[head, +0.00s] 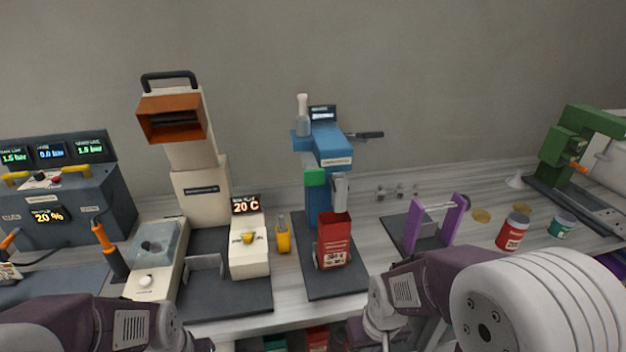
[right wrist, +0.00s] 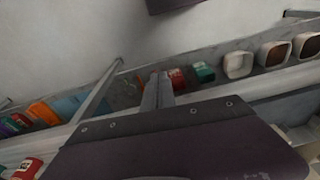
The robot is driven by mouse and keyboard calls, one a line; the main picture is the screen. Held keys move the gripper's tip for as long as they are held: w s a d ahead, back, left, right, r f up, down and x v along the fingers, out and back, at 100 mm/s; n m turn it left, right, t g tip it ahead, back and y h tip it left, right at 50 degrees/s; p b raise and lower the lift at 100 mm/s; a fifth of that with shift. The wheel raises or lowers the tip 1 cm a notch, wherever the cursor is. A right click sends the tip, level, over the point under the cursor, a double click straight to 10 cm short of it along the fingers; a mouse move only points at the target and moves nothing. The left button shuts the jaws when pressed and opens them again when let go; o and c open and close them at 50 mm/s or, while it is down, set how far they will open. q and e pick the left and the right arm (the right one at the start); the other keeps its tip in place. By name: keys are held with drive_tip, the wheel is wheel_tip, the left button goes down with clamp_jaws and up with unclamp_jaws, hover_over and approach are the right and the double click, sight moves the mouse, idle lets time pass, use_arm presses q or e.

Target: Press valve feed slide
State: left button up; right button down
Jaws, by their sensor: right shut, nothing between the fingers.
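A blue upright machine (head: 325,150) stands at the middle of the bench in the head view, on a dark base plate (head: 331,280). It has a grey-white bottle on top, a dark lever (head: 366,135) pointing right, a green block (head: 315,177) and a red bin (head: 334,238) at its front. I cannot tell for certain which part is the valve feed slide. My right gripper (right wrist: 157,92) shows in the right wrist view with its two fingers together and nothing between them. In the head view my arms show at the bottom, but neither gripper is visible.
A cream machine (head: 200,190) with an orange hopper stands left, beside a dark control panel (head: 80,190). A yellow bottle (head: 283,236), a purple stand (head: 413,228), a red jar (head: 512,232), a teal jar (head: 561,225) and a green machine (head: 577,145) are also on the bench.

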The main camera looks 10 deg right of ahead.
drive_tip(key=s+a+r+m+g+y, duration=0.2)
drive_tip(key=s+a+m+g+y, duration=0.2)
drive_tip(key=s+a+m, duration=0.35)
drive_tip(key=w+a+r+m+t+y+p, duration=0.2)
drive_tip(key=w+a+r+m+y+p, duration=0.25)
drive_tip(key=r+m, duration=0.3)
drive_tip(key=w+a+r+m+t+y+p, duration=0.2)
drive_tip(key=w+a+r+m+y+p, duration=0.15)
drive_tip(key=a+r+m+y, duration=0.35)
drive_tip(key=w+d+r+m+t+h+p, duration=0.3)
drive_tip(key=w+d+r+m+t+p, duration=0.7)
drive_tip(key=w+d, duration=0.3)
drive_tip(key=shift+w+d+r+m+h+p, duration=0.15)
drive_tip(key=shift+w+d+m+h+p, duration=0.3)
drive_tip(key=shift+m, duration=0.45)
